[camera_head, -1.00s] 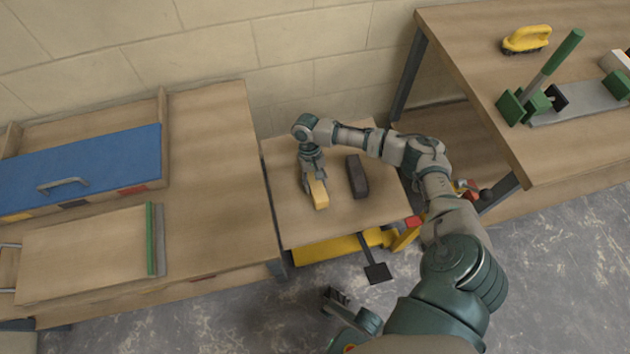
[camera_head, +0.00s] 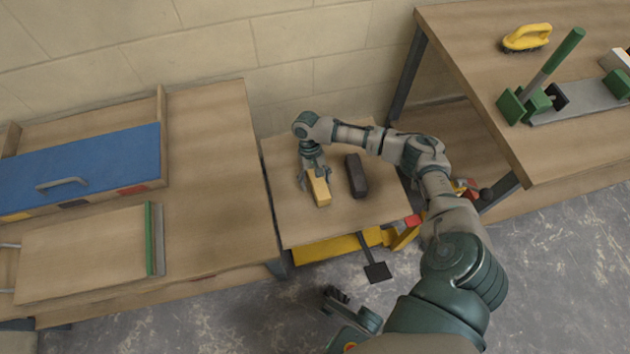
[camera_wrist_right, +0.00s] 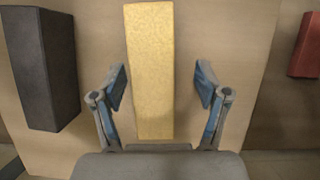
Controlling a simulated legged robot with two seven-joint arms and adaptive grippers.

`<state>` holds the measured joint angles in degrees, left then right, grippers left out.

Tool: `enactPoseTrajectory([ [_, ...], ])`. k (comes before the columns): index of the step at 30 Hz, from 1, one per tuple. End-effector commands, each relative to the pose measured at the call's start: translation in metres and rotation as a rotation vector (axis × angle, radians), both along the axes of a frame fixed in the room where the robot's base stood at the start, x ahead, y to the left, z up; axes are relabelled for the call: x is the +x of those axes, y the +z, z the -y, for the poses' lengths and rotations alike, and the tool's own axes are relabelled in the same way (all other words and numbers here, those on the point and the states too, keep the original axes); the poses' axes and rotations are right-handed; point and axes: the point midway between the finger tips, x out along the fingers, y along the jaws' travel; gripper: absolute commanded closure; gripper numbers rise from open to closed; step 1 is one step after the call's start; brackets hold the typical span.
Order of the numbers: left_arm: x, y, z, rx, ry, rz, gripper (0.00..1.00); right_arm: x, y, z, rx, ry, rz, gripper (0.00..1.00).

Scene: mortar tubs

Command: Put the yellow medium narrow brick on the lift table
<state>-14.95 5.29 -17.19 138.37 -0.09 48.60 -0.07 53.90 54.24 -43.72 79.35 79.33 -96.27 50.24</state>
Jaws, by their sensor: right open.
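The yellow brick (camera_head: 320,191) lies on the wooden top of the lift table (camera_head: 345,214), left of its middle. In the right wrist view the yellow brick (camera_wrist_right: 151,70) lies between the two spread fingers, with a gap on each side.
A dark brick (camera_head: 356,176) lies on the lift table to the right of the yellow one. A red block (camera_wrist_right: 307,48) shows in the wrist view. A workbench with a blue-lidded box (camera_head: 85,170) stands left. A higher bench (camera_head: 470,60) with tools stands right.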

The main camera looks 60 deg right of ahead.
Motion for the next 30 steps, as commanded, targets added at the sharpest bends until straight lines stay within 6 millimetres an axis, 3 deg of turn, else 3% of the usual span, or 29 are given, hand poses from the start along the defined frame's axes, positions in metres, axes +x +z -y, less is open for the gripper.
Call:
enactPoseTrajectory([
  [9,0.000,0.001,-0.001,-0.003,-0.001,0.002,0.60,0.023,0.064,0.010,-0.004,0.000,0.006,0.25],
  [15,0.000,0.000,-0.002,-0.003,-0.001,0.002,0.60,0.033,0.096,0.016,-0.007,0.000,0.005,0.25],
  [30,0.001,0.001,0.000,-0.001,-0.001,0.004,0.60,0.036,0.107,0.020,-0.006,0.001,0.002,0.25],
])
